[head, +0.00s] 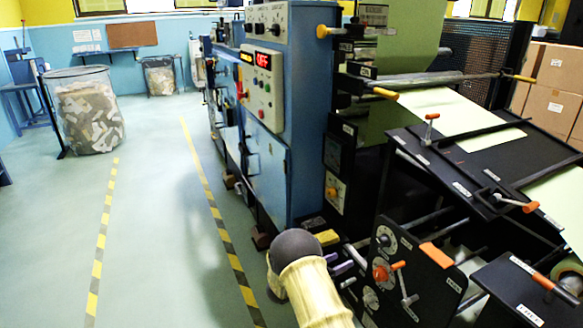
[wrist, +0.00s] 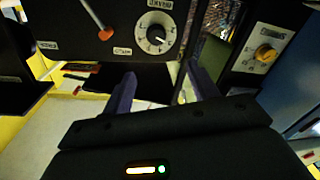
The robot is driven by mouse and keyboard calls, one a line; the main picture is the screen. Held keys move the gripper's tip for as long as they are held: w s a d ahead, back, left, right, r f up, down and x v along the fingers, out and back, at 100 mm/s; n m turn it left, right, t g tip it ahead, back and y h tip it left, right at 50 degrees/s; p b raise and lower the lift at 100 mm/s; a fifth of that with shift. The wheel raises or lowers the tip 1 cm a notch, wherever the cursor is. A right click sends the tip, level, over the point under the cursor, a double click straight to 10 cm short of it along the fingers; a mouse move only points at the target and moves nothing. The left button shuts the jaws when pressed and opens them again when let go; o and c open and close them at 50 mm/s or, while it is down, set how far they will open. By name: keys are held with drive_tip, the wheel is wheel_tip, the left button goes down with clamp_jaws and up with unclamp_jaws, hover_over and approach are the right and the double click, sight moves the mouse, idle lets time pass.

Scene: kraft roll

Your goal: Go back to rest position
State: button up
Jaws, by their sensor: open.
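My gripper (head: 349,262) shows low in the middle of the head view, at the end of my cream-coloured arm and beside the black lower panel of the machine (head: 290,150). In the wrist view my gripper (wrist: 162,82) has its two dark purple fingers spread apart, with nothing between them. A round white dial (wrist: 157,32) on a black panel lies beyond the fingertips. An orange-tipped lever (wrist: 105,33) is left of the dial, and a yellow-orange knob (wrist: 265,53) is to the right on another panel. Whether the fingers touch the panel cannot be told.
The blue and black machine fills the middle and right of the head view, with levers and rollers sticking out. A clear floor lane (head: 150,220) between striped lines lies left. A scrap-filled bin (head: 88,112) stands farther left. Cardboard boxes (head: 550,95) are stacked at right.

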drive_tip(key=w+r+n+t+y, duration=0.1)
drive_tip(key=w+r+t+y, duration=0.1)
drive_tip(key=w+r+y, duration=0.15)
drive_tip(key=s+a+r+n+y, duration=0.4)
drive_tip(key=s+a+r+y, duration=0.3)
drive_tip(key=y, duration=0.3)
drive_tip(key=s+d+r+n+g+y, duration=0.15)
drive_tip(key=s+g, duration=0.25)
drive_tip(key=s, duration=1)
drive_tip(key=s+r+n+g+y, duration=0.1)
drive_tip(key=s+n+g, duration=0.15)
drive_tip(key=s, duration=1.15)
wheel_tip(320, 180, up, 23)
drive_tip(key=p, duration=2.3)
drive_tip(key=shift+w+d+m+g, duration=0.15)
drive_tip(key=shift+w+m+g, duration=0.15)
drive_tip(key=shift+w+g, duration=0.05)
drive_tip(key=shift+f, duration=0.15)
